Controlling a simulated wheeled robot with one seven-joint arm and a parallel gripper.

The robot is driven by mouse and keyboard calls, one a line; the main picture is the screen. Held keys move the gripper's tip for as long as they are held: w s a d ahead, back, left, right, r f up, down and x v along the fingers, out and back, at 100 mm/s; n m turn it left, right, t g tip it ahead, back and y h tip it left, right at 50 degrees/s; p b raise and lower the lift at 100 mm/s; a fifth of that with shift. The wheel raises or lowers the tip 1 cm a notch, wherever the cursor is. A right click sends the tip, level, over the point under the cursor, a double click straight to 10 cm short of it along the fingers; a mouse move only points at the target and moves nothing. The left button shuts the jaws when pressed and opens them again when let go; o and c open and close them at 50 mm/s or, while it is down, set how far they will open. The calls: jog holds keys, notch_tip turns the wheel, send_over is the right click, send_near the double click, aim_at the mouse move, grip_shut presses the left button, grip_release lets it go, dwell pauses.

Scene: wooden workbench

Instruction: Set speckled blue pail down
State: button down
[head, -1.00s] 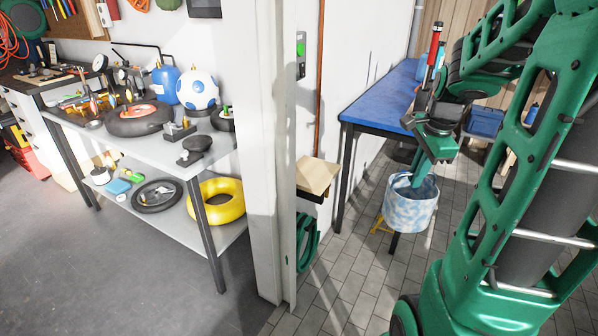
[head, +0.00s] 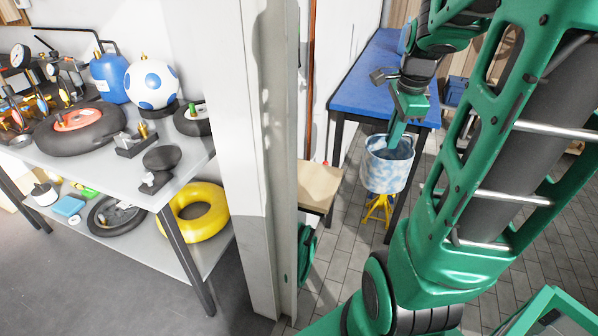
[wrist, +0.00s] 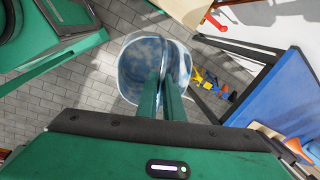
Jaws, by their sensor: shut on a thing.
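The speckled blue pail (head: 388,172) is white and blue with an open top. It hangs upright from my gripper (head: 392,142) in the head view, in front of the blue-topped table. My gripper is shut on the pail, with its green fingers reaching into the opening at the rim. In the wrist view the pail (wrist: 137,68) shows from above, and the two fingers (wrist: 162,92) lie close together across its rim. The pail's base is above or in front of a yellow stand; I cannot tell whether they touch.
A yellow stand (head: 378,210) is on the tiled floor below the pail.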

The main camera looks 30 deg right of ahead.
jog(key=w+a, duration=1.2)
jog(key=w, duration=0.4)
notch_tip(320, 180, down, 7)
jog(key=shift+w+a, duration=0.15)
jog(key=shift+a, duration=0.05)
jog(key=c, duration=1.9)
grip_release()
jog(key=shift+f, duration=0.1)
notch_tip(320, 180, up, 12)
jog(key=s+a, duration=0.1)
jog(key=s, duration=0.1)
